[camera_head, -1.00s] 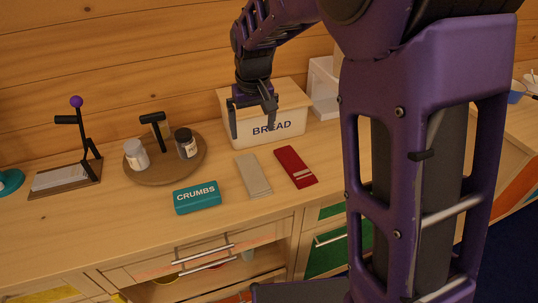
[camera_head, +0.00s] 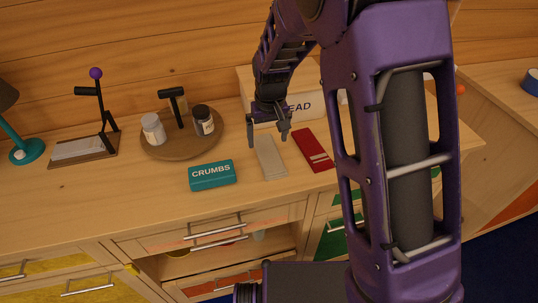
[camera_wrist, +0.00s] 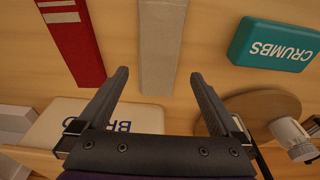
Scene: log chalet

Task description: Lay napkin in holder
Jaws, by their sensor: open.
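A folded beige napkin (camera_head: 269,158) lies flat on the wooden counter. A folded red napkin with pale stripes (camera_head: 313,150) lies just right of it. The napkin holder (camera_head: 84,149), with a wooden base, a dark upright arm and a purple knob, stands at the left with white sheets on its base. My gripper (camera_head: 268,141) is open and empty over the far end of the beige napkin. In the wrist view my gripper (camera_wrist: 159,74) has its fingers spread either side of the beige napkin's line (camera_wrist: 162,40), apart from it. The red napkin (camera_wrist: 73,35) is to the left there.
A teal CRUMBS box (camera_head: 212,176) sits left of the beige napkin. A round wooden board (camera_head: 182,140) carries a white jar (camera_head: 153,129), a dark jar (camera_head: 203,119) and a black T-shaped stand. A bread box (camera_head: 300,107) stands behind the napkins. A teal lamp (camera_head: 27,151) is far left.

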